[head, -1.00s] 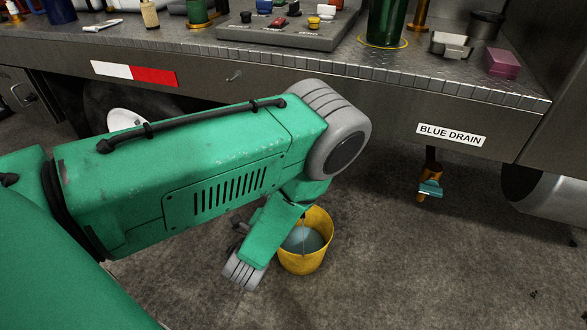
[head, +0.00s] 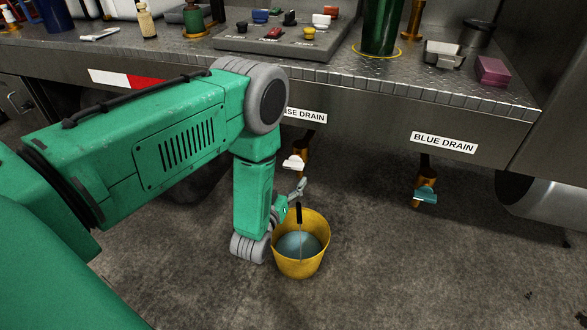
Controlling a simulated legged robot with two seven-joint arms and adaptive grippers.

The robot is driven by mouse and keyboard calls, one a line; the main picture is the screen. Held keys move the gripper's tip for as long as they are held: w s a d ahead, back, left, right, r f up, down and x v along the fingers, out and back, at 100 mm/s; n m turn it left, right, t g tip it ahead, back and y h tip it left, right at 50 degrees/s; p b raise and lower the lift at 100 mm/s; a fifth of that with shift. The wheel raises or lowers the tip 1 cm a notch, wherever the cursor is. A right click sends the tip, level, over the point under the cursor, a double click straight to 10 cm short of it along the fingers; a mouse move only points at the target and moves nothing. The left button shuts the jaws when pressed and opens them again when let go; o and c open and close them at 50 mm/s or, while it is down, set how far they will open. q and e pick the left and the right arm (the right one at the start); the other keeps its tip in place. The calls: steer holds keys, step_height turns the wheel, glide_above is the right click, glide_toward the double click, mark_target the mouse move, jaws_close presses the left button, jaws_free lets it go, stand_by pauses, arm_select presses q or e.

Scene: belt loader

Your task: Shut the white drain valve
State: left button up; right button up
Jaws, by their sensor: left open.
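The white drain valve (head: 293,163) has a white handle on a brass-coloured body and hangs under the truck bed's edge, below a label (head: 307,115) of which only "SE DRAIN" shows. My left arm hides the label's left part. My left gripper (head: 297,201) is open and empty, just below the white handle and above the yellow bucket; its fingers do not appear to touch the valve. Part of the gripper is hidden behind my wrist. A thin pale stream drops into the bucket. My right gripper is out of view.
The yellow bucket (head: 274,257) holds bluish liquid and stands on the floor under the white valve. A blue-handled valve (head: 426,195) hangs to the right under the "BLUE DRAIN" label (head: 444,143). A control panel (head: 262,47) and bottles stand on the bed. Floor at right is clear.

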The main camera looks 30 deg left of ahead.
mark_target(292, 168)
arm_select(q)
steer(key=b+x, duration=0.1)
steer(key=x, duration=0.5)
steer(key=c, duration=1.2)
